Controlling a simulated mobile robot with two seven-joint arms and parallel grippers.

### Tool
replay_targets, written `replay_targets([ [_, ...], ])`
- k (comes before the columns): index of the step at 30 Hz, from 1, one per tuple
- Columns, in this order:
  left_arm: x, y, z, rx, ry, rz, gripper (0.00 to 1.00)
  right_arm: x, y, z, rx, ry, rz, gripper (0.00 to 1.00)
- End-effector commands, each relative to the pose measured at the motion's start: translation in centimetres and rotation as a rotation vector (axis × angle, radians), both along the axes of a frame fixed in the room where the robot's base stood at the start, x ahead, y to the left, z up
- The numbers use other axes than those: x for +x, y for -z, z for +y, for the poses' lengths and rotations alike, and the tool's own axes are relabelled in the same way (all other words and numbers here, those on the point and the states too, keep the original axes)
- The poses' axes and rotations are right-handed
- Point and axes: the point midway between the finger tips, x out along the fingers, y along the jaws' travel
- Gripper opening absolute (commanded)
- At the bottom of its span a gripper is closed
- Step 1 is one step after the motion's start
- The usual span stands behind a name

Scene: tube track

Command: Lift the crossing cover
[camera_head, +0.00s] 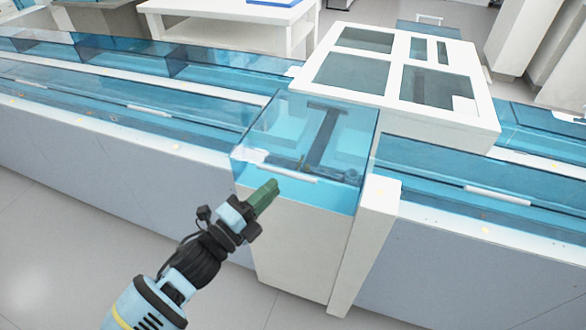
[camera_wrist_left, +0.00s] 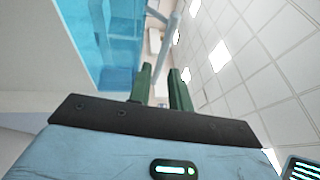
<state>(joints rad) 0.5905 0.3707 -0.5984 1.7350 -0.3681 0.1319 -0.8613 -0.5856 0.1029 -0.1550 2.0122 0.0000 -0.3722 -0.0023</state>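The crossing cover appears to be the clear blue box-shaped cover (camera_head: 346,113) in the middle of the track, with a white bar handle (camera_head: 281,174) low on its near side. Its clear blue wall also seems to show at the upper left of the left wrist view (camera_wrist_left: 122,22). My left gripper (camera_head: 267,196) has green fingers and is just below and left of the handle, seemingly apart from it. My right gripper is out of view.
A white frame with several windows (camera_head: 393,77) stands behind the cover. Long blue clear track covers with white handles (camera_head: 148,110) (camera_head: 499,195) run to both sides. A white post (camera_head: 364,245) stands right of the crossing. The floor at front left (camera_head: 60,270) is clear.

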Motion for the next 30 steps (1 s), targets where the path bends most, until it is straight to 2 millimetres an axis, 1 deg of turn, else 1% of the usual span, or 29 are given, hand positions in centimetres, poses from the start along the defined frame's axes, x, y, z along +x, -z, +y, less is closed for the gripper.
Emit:
replay_targets([
  [8,0.5,-0.4,-0.4,0.004,0.003,-0.011,0.20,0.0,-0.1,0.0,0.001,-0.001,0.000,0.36],
  [21,4.9,-1.4,-4.2,0.003,0.002,-0.008,0.20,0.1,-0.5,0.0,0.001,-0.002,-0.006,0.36],
  [25,5.6,-1.5,-4.9,0.002,0.002,-0.007,0.20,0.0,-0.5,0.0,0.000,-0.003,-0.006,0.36],
  [30,5.9,-1.6,-5.1,0.003,0.002,-0.006,0.20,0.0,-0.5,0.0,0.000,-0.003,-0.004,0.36],
])
